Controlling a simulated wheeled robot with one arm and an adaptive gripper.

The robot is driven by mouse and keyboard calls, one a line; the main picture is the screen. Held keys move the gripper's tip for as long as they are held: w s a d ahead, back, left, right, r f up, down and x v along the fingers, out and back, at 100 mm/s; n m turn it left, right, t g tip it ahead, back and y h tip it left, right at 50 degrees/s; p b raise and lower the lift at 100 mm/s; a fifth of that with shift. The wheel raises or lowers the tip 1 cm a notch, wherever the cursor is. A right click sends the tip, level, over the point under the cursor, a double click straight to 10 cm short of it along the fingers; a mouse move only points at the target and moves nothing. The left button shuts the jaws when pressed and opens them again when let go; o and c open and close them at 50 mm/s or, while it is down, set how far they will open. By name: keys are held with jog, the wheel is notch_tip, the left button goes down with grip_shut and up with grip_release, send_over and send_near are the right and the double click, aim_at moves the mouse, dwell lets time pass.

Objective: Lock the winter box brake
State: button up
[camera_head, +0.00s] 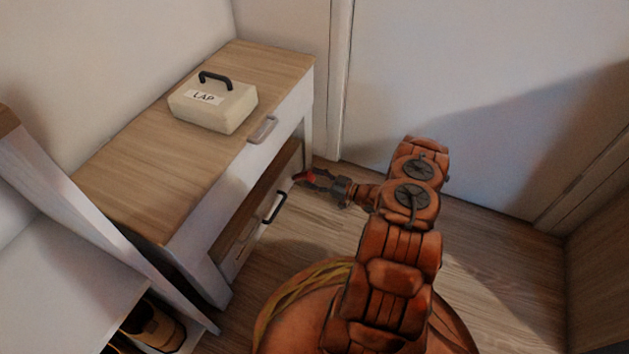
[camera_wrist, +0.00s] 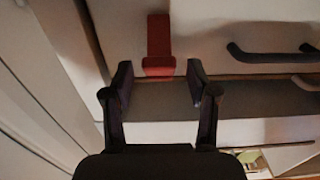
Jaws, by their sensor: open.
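A small red brake tab (camera_head: 301,177) shows at the far end of the low white-fronted box (camera_head: 240,257) under the wood-topped dresser. In the wrist view the red tab (camera_wrist: 159,38) stands out from a pale panel, just ahead of my fingers. My gripper (camera_head: 309,179) is open beside the tab; in the wrist view its two fingers (camera_wrist: 159,76) lie left and right of the tab's lower end, with gaps on both sides. I cannot tell whether anything touches. The box front has a dark bar handle (camera_head: 274,207).
A cream case (camera_head: 213,104) labelled LAP stands on the dresser (camera_head: 130,170), above a drawer with a grey handle (camera_head: 263,129). A white door (camera_head: 470,90) is behind. Shelving (camera_head: 75,300) stands at the left. Wood floor (camera_head: 485,235) is clear at the right.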

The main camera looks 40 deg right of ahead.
jog(key=shift+w+a, duration=0.1)
jog(key=shift+w, duration=0.05)
jog(key=shift+c, duration=0.2)
grip_shut()
dwell(0.5)
